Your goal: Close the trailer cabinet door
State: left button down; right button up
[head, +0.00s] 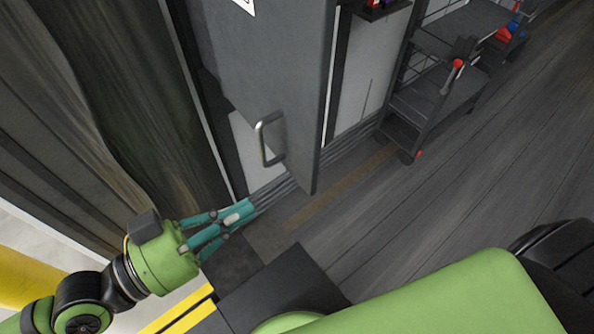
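The grey cabinet door (290,75) stands ajar at the upper middle, swung out from the cabinet, with a gap along its left side. Its metal bar handle (263,140) is on the face towards me, near the lower left. My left gripper (232,222) is below and left of the handle, near the sill. Its teal fingers are spread apart and hold nothing that I can see. It appears clear of the door and the handle. My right gripper is out of view.
A dark cart (432,95) with shelves stands right of the door, with red and blue items (510,28) behind it. A dark curtain-like wall (120,90) is at the left. Yellow floor marking (180,311) lies below the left gripper. The plank floor (420,205) at right is clear.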

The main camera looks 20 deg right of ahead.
pick_arm(q)
jog(key=p+x, duration=0.2)
jog(key=x, duration=0.8)
jog(key=shift+w+d+t, duration=0.15)
jog(key=shift+w+t, duration=0.15)
jog(key=shift+w, duration=0.15)
